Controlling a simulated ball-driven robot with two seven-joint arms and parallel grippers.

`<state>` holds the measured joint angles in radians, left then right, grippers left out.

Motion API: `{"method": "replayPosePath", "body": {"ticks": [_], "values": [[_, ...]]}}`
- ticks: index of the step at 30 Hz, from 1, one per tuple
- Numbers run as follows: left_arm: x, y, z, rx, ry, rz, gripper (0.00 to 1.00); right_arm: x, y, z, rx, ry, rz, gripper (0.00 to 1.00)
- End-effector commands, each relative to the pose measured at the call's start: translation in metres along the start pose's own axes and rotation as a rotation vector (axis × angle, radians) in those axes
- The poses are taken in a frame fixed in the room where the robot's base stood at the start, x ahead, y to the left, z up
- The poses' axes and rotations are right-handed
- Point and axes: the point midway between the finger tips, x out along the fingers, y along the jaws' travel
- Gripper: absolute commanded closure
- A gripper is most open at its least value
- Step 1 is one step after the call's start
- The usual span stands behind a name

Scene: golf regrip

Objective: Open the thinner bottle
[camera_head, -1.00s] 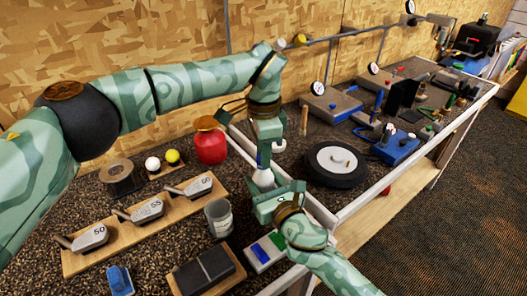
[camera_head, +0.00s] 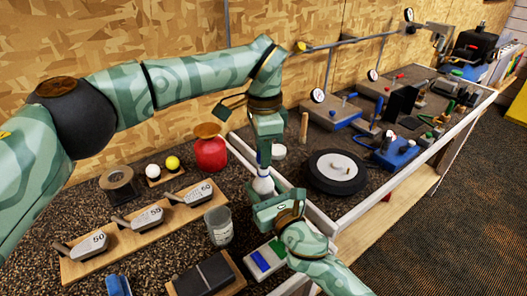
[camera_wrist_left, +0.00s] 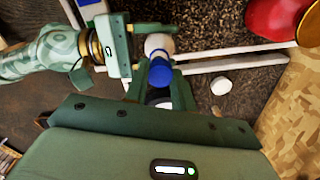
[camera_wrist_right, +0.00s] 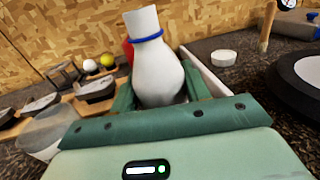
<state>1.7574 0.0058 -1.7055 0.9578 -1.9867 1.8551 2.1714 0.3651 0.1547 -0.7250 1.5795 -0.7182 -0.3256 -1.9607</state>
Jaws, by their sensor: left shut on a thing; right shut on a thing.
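The thinner bottle (camera_wrist_right: 160,75) is white with a round body, a narrow neck and a blue ring on the neck. It stands nearly upright in the right wrist view, and my right gripper (camera_head: 265,206) is shut around its body. In the head view the bottle (camera_head: 262,185) shows just below my left gripper (camera_head: 264,160). My left gripper is shut on a blue cap (camera_wrist_left: 160,72), with the white bottle (camera_wrist_left: 160,45) beyond it in the left wrist view. The right wrist view shows white neck above the ring and no left fingers; any gap below the cap is hard to judge.
A grey cup (camera_head: 219,225) stands left of my right gripper. A red container (camera_head: 210,153) is behind. A wheel (camera_head: 337,170) lies to the right, with a white disc (camera_head: 279,151) behind the bottle. Club heads on a wooden rack (camera_head: 140,243) fill the left.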

Motion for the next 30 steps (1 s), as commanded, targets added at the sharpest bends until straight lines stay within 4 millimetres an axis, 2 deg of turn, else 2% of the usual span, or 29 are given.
{"method": "replayPosePath", "body": {"ticks": [6,13,14,16,25,30], "values": [[-0.03,0.0,0.0,0.0,0.0,-0.002,1.0,0.0,0.0,-0.001,0.0,0.002,-0.001,1.0],[-0.034,0.0,0.0,0.001,0.0,0.0,1.0,0.0,0.0,-0.001,0.0,0.001,-0.001,1.0],[-0.034,0.0,0.0,0.001,0.0,0.0,1.0,0.0,0.0,-0.001,0.0,0.001,-0.001,0.48],[-0.034,0.0,0.0,0.001,0.0,0.0,1.0,0.0,0.0,-0.001,0.0,0.001,-0.001,0.28],[-0.034,0.0,0.0,0.0,0.0,0.0,1.0,-0.001,0.0,0.0,0.0,0.001,0.0,0.28],[-0.041,0.001,0.0,0.0,0.001,-0.003,1.0,-0.022,-0.001,0.0,0.0,0.002,0.0,0.28]]}}
